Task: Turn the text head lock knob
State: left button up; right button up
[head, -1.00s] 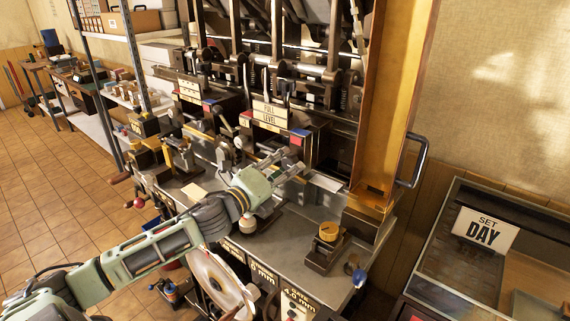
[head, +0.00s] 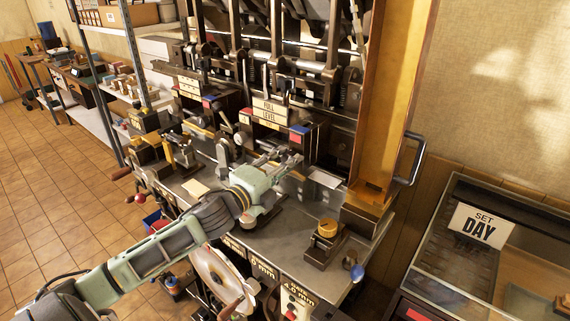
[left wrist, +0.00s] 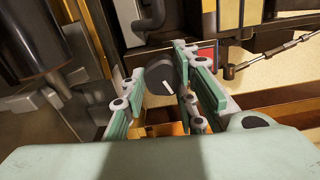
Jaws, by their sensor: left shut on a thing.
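A round dark knob with a white pointer line (left wrist: 160,80) shows between my left gripper's fingers in the left wrist view. I take it as the text head lock knob. In that view my left gripper (left wrist: 165,88) is shut on the knob, with a green-padded finger on either side. In the head view my left gripper (head: 286,160) reaches in over the press bed below the "FULL LEVEL" sign (head: 268,110). The knob is hard to make out there behind the fingers. My right gripper is not in view.
A yellow-topped knob on a dark block (head: 326,230) stands on the bed's front right. A tall brass-coloured guard (head: 385,90) with a handle rises at the right. A glass-topped case with a "SET DAY" sign (head: 478,227) stands further right. Levers crowd the bed's left side.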

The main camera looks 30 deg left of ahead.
pick_arm(q)
jog(key=shift+f, duration=0.45)
jog(key=o, duration=1)
jog(key=shift+a+r, duration=0.1)
jog(key=s, duration=0.8)
jog(key=s+a, duration=0.1)
jog(key=s, duration=0.3)
